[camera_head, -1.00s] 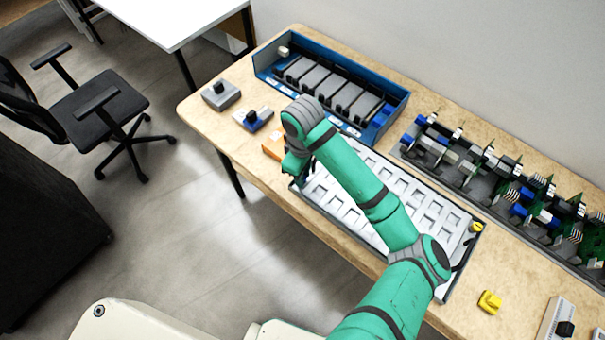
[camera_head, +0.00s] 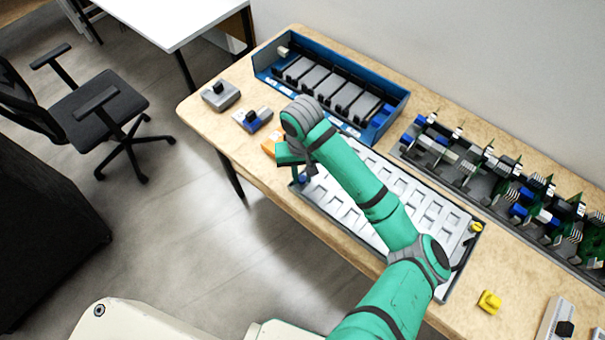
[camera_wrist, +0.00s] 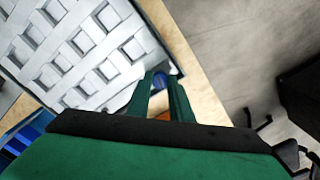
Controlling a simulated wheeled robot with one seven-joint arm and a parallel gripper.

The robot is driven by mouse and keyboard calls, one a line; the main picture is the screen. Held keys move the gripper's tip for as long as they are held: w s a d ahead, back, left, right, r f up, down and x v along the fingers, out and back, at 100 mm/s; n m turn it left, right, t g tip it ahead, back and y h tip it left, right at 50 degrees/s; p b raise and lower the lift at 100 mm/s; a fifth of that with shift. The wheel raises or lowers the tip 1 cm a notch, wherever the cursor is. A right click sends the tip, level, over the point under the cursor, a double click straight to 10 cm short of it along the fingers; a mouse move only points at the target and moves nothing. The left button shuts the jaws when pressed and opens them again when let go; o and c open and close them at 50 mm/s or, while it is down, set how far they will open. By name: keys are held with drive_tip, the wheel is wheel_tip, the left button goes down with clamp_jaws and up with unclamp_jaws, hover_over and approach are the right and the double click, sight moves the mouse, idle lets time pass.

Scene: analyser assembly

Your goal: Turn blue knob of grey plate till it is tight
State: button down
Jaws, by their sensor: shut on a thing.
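The grey plate (camera_head: 345,213) is a tray with rows of square pockets, lying on the wooden table under my arm. The blue knob (camera_wrist: 161,81) sits at the plate's corner and shows between my fingertips in the wrist view. It also shows as a small blue spot (camera_head: 302,180) at the plate's left end in the head view. My gripper (camera_wrist: 160,77) is shut on the blue knob, with one finger on each side. In the head view, my gripper (camera_head: 300,176) points down at that corner. The knob's lower part is hidden.
An orange block (camera_head: 269,147) lies just beyond the gripper. A blue crate (camera_head: 397,112) with grey modules stands behind. A yellow knob (camera_head: 476,227) is at the plate's far right corner; a yellow piece (camera_head: 489,301) lies on the table. Circuit modules (camera_head: 480,185) line the wall side.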

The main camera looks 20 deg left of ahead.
drive_tip(key=m, duration=0.6)
drive_tip(key=shift+a+r, duration=0.1)
drive_tip(key=shift+r, duration=0.05)
drive_tip(key=m, duration=0.6)
drive_tip(key=shift+m, duration=0.4)
drive_tip(key=m, duration=1.2)
drive_tip(key=shift+m, duration=0.3)
drive_tip(key=c, duration=1.6)
unclamp_jaws()
drive_tip(key=shift+o, duration=0.2)
